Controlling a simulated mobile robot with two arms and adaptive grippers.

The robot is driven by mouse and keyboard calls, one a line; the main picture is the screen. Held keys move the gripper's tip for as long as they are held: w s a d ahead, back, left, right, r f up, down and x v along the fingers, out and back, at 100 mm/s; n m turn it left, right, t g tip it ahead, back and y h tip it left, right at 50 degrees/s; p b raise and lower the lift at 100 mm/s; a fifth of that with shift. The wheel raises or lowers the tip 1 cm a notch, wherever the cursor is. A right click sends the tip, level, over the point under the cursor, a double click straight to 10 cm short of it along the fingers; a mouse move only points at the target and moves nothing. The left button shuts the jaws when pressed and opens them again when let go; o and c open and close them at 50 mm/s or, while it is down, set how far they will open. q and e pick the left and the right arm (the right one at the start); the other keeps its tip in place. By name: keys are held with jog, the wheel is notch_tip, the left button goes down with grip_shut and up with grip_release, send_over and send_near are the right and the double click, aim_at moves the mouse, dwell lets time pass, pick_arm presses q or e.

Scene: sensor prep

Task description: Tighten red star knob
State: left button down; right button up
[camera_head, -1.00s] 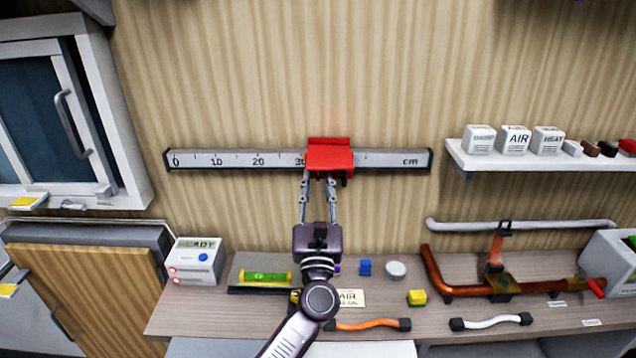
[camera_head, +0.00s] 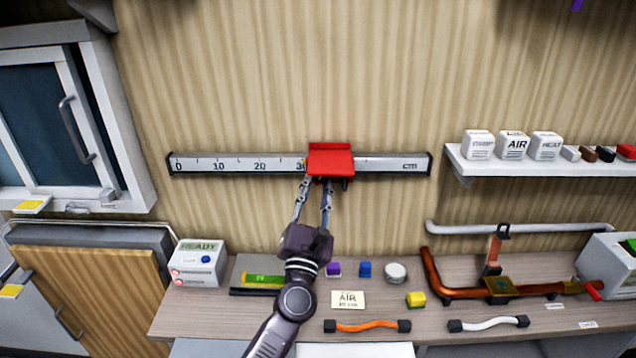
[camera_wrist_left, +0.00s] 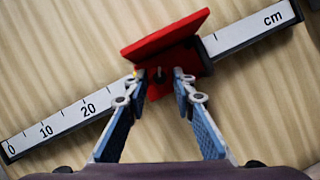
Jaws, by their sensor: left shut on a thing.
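A red slider block (camera_head: 330,160) sits on the white centimetre rail (camera_head: 235,164) on the wall, just past the 30 mark. It also shows in the wrist view (camera_wrist_left: 167,38). My left gripper (camera_head: 318,183) reaches up from below, its fingertips at the underside of the block. In the wrist view the two fingers (camera_wrist_left: 158,77) stand on either side of a small dark part under the block, where the knob is. The knob's star shape is not clear, being mostly hidden by the fingertips and block. My right gripper is not in view.
A copper pipe (camera_head: 450,292) lies at right. A shelf (camera_head: 545,165) with labelled cubes juts out right of the rail.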

pick_arm(q)
jog(key=shift+a+m+g+h+p, duration=0.1)
jog(key=shift+m+g+h+p, duration=0.55)
jog(key=shift+m, duration=0.85)
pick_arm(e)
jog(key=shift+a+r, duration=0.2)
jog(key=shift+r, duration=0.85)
pick_arm(q)
jog(key=shift+h, duration=0.25)
jog(key=c, duration=1.6)
grip_release()
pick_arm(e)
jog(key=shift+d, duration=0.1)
pick_arm(q)
jog(key=v, duration=1.2)
jog(key=shift+f+m, duration=0.1)
jog(key=shift+m, duration=0.2)
